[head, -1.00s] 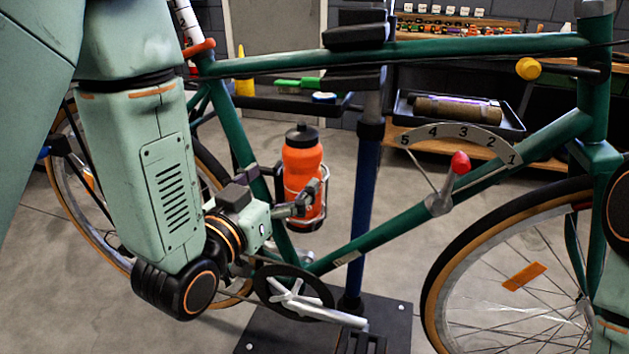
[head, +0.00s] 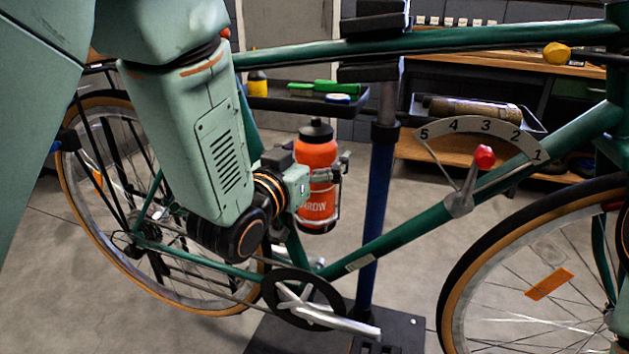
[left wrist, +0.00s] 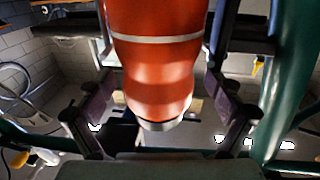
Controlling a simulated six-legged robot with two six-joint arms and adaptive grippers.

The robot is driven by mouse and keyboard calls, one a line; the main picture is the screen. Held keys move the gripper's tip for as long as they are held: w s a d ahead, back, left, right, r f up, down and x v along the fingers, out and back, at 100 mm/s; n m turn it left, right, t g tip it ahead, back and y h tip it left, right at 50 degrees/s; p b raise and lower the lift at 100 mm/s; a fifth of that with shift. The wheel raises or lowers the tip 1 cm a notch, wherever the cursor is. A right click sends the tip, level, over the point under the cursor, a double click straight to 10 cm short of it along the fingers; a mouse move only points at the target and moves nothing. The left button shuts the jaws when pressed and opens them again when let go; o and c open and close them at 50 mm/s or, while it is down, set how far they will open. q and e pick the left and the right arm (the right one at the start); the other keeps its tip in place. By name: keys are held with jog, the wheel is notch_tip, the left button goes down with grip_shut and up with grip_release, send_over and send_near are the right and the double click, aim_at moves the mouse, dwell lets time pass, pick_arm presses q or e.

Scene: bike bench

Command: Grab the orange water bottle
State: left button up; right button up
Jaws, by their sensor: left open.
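The orange water bottle (head: 318,156) with a black cap stands nearly upright beside the green bike frame (head: 400,225), by the seat tube. My left gripper (head: 324,174) is at the bottle's mid height, and its wrist hides part of the bottle's left side. In the left wrist view, the bottle (left wrist: 155,75) fills the middle, between the two spread fingers of my open left gripper (left wrist: 160,92). Gaps show on both sides at the lower part of the bottle; contact higher up cannot be told. My right gripper is not in view.
The bike hangs on a stand with a blue post (head: 376,215), just right of the bottle. The crank and chainring (head: 303,300) lie below. A red-knobbed lever (head: 484,158) with a numbered dial is on the down tube. A tray (head: 300,104) with brushes is behind.

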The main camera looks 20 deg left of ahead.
pick_arm(q)
jog(key=shift+d, duration=0.15)
jog(key=c, duration=1.5)
jog(key=shift+c, duration=0.8)
jog(key=shift+r, duration=0.1)
